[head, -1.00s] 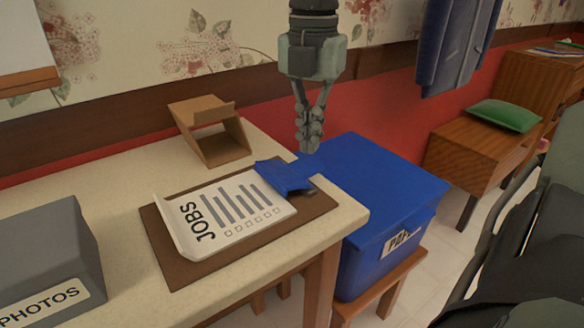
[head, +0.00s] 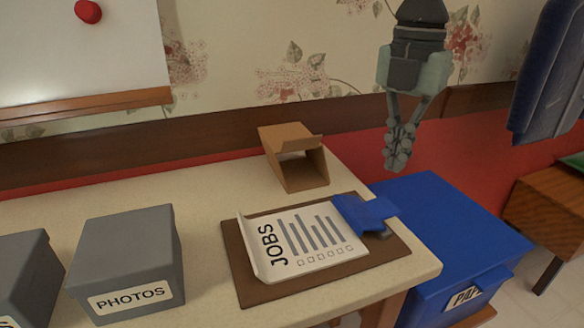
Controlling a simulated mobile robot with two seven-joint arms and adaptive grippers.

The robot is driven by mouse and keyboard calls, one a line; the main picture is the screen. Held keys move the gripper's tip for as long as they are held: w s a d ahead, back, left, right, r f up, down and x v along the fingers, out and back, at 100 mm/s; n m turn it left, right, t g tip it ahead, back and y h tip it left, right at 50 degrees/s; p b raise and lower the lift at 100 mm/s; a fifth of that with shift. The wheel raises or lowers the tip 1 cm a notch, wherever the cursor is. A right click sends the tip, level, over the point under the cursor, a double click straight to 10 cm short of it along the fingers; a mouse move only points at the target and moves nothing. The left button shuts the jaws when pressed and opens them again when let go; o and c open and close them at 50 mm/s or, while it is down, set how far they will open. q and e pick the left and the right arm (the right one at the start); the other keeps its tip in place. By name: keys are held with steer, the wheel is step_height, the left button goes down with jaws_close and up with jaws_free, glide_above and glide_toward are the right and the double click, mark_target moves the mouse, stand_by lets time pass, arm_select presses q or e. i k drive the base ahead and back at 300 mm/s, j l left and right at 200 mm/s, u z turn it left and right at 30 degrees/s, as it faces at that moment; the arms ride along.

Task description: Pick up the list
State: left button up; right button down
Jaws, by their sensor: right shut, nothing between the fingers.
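The list is a white sheet headed JOBS (head: 305,243) with dark bars and a row of small boxes, its left edge curling up. It lies on a brown clipboard (head: 240,283) with a blue clip (head: 365,212) over its right end. The clipboard rests on the cream table (head: 205,195) near its right end. My right gripper (head: 397,166) hangs pointing down, shut and empty, above and behind the clipboard, near the blue box. It is apart from the list. My left gripper is not in the view.
A grey PHOTOS box (head: 130,255) stands left of the clipboard, with another grey box (head: 25,280) at the left edge. An open cardboard holder (head: 300,178) stands behind the clipboard. A large blue box (head: 450,230) stands beyond the table's right end.

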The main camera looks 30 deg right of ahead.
mark_target(281, 247)
steer(key=k, duration=1.5)
